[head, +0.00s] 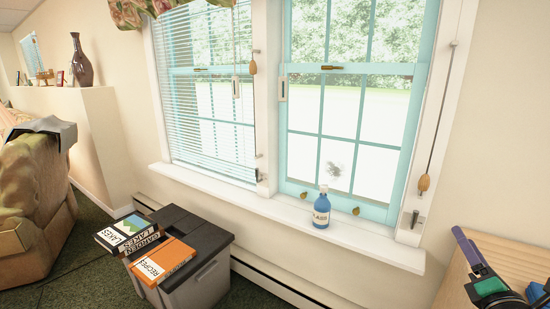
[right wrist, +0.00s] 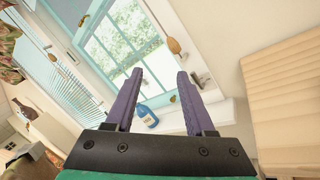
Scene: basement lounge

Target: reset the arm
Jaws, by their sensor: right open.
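My right gripper (head: 468,252) shows at the lower right of the head view, with a purple finger and a dark, green-marked body. In the right wrist view the same gripper (right wrist: 160,80) has two purple fingers apart, with nothing held between them. A blue bottle (head: 321,210) with a pale label and white cap stands upright on the window sill, to the left of the gripper and apart from it. The bottle also shows beyond the fingers in the right wrist view (right wrist: 147,116). My left gripper is not in view.
A wooden surface (head: 447,285) lies beside my right gripper. Books, including an orange one (head: 163,260), lie on a dark-lidded grey bin (head: 203,281). The white sill (head: 376,243) runs below the window. An armchair (head: 38,200) stands at the left.

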